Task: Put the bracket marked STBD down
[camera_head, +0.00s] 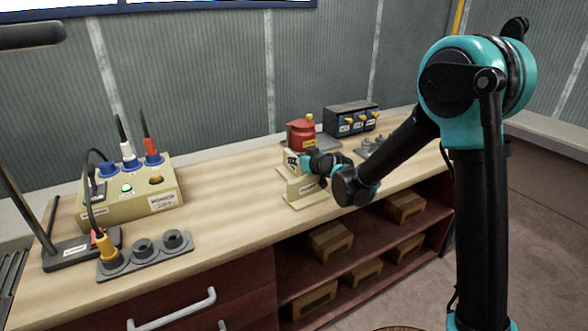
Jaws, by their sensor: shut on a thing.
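My gripper (304,163) is over the middle of the workbench, near its front edge. It is shut on a small pale bracket (291,161) with dark marks on its face, too small to read as STBD. The bracket is at the upper part of a cream stand (302,196) with a white label. I cannot tell whether the bracket touches the stand. My gripper and wrist hide part of both.
Behind my gripper are a red pot-like object (301,134) and a dark switch box (351,120). At left are a cream console (127,199), a grey socket strip (145,254) and a lamp base (83,248). The benchtop (226,205) between is clear. Wooden boxes (331,241) fill shelves below.

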